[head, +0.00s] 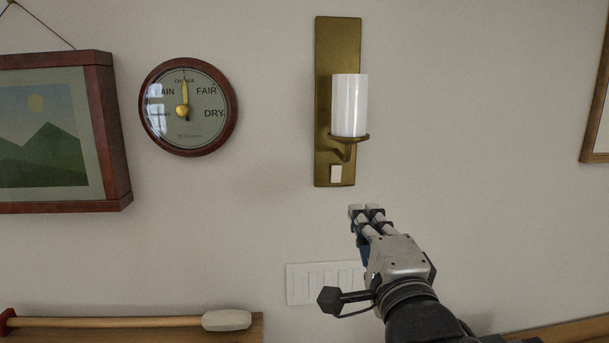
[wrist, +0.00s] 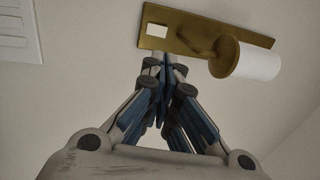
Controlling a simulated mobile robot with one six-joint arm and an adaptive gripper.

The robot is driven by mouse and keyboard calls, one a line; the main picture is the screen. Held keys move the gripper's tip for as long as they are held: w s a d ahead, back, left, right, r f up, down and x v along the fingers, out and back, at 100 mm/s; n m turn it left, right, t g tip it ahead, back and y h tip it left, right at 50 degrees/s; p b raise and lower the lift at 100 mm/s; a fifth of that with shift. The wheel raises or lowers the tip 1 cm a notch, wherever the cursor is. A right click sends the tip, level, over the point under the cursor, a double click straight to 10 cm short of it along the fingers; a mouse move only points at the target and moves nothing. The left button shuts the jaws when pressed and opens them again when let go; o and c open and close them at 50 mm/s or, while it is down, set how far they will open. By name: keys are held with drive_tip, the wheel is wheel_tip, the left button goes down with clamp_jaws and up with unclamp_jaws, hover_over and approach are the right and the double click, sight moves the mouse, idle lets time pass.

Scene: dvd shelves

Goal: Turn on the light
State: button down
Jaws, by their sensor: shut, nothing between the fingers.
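A brass wall light (head: 325,100) with a white cylindrical shade (head: 350,105) is mounted on the wall, and its shade looks unlit. A small white switch (head: 336,174) sits at the bottom of its backplate. My gripper (head: 367,210) is shut and empty, below and slightly right of the switch in the head view. In the wrist view my gripper (wrist: 165,62) points toward the backplate (wrist: 190,30), with the switch (wrist: 157,30) just beyond and slightly left of the fingertips. I cannot tell whether the fingertips touch the wall.
A white slotted wall panel (head: 308,283) is partly behind my arm. A round dial (head: 188,107) and a framed mountain picture (head: 45,140) hang left. A mallet (head: 120,321) lies on a wooden surface at lower left.

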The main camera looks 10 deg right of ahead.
sight(341, 168)
drive_tip(key=w, duration=0.4)
drive_tip(key=w+r+p, duration=0.1)
drive_tip(key=w, duration=0.4)
drive_tip(key=w+r+p, duration=0.1)
drive_tip(key=w, duration=0.3)
drive_tip(key=shift+w+r, duration=0.2)
drive_tip(key=shift+w, duration=0.2)
